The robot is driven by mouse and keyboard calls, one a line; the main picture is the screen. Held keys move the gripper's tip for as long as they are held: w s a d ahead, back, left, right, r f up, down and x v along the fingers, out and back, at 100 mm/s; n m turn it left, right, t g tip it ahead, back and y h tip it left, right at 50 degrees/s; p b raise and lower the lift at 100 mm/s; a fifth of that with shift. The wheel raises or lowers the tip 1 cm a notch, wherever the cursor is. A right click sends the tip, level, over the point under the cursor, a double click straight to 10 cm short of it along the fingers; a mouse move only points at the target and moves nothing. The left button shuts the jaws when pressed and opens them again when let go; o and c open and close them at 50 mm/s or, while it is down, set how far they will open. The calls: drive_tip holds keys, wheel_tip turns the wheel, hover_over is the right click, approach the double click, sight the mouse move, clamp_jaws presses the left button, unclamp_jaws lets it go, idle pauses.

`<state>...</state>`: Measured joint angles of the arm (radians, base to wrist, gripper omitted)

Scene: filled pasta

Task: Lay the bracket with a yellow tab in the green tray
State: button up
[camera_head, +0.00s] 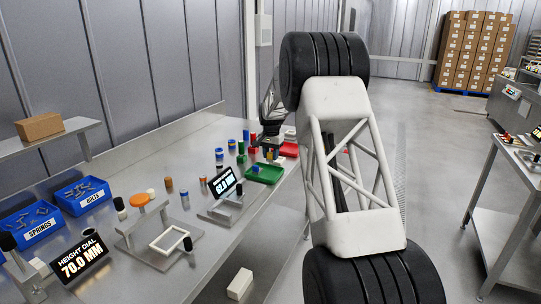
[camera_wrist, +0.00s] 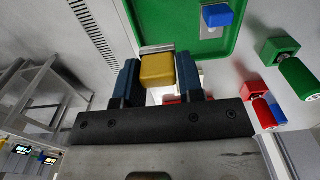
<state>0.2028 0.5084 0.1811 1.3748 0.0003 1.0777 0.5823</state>
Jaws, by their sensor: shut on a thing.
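The bracket with a yellow tab (camera_wrist: 157,71) is between my gripper's (camera_wrist: 157,78) two dark blue fingers, which are shut on the tab. Its metal part is mostly hidden; a pale strip shows at the green tray's edge. The green tray (camera_wrist: 228,48) lies just beyond the fingers in the wrist view. In the head view the green tray (camera_head: 265,179) is on the bench, with my gripper (camera_head: 271,146) just behind it. A bracket with a blue tab (camera_wrist: 219,15) lies in the tray. I cannot tell the height of the held bracket above the tray.
A red tray (camera_head: 290,150) is beside the green tray. Green (camera_wrist: 280,50) and red (camera_wrist: 253,110) blocks with colored cylinders stand close to my gripper. A display stand (camera_head: 222,183) and blue bins (camera_head: 82,195) are nearer on the bench.

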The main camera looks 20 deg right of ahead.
sight(271, 177)
drive_tip(key=shift+f, duration=0.15)
drive_tip(key=shift+f, duration=3.1)
drive_tip(key=shift+f, duration=0.6)
drive_tip(key=o, duration=1.1)
drive_tip(key=shift+c, duration=0.2)
drive_tip(key=shift+r, duration=0.15)
drive_tip(key=shift+r, duration=3.8)
drive_tip(key=shift+a, duration=0.1)
